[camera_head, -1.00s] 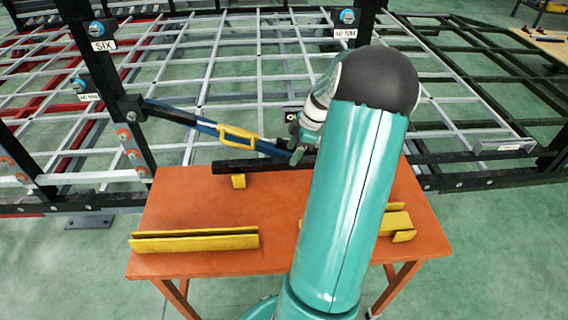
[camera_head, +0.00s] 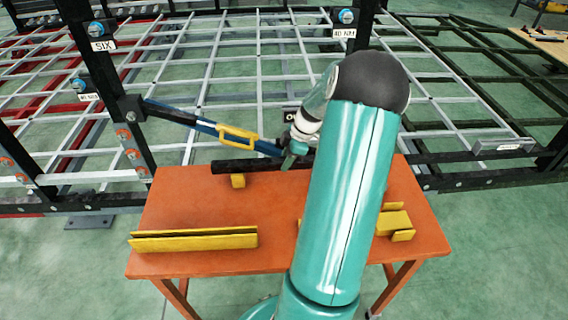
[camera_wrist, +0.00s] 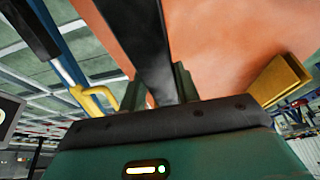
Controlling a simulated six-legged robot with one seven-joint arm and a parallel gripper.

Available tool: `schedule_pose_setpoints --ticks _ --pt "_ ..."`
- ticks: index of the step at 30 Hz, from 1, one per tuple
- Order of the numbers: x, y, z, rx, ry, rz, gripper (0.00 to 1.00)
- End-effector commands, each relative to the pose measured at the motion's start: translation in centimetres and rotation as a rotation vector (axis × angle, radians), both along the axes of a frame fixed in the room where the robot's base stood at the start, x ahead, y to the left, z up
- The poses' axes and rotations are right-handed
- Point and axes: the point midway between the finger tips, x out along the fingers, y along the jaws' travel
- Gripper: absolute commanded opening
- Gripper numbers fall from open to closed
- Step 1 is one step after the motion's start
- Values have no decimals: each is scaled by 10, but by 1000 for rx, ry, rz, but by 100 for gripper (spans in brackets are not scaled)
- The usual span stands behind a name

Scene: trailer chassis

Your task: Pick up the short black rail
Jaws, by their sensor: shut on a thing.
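The short black rail (camera_head: 247,165) lies along the back edge of the orange table (camera_head: 190,198) in the head view, its right part hidden behind my arm. In the wrist view the black rail (camera_wrist: 141,38) runs from the top down between the two green fingers of my gripper (camera_wrist: 163,88). My gripper is shut on the rail. In the head view my gripper (camera_head: 291,160) is at the rail's right part, and its fingertips are hard to make out. Whether the rail is clear of its supports cannot be told.
A long yellow channel (camera_head: 194,239) lies at the table's front left. Yellow parts (camera_head: 397,222) lie at the right.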

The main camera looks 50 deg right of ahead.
Motion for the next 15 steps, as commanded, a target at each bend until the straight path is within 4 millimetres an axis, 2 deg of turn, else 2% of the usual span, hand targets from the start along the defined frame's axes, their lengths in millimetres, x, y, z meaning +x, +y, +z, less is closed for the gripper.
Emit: schedule_pose_setpoints --ticks 8,11,15 --pt "1 0 3 -2 -2 1 0" --pt "1 -1 10 -3 -2 1 0" --pt "1 -1 31 -6 -3 0 0"
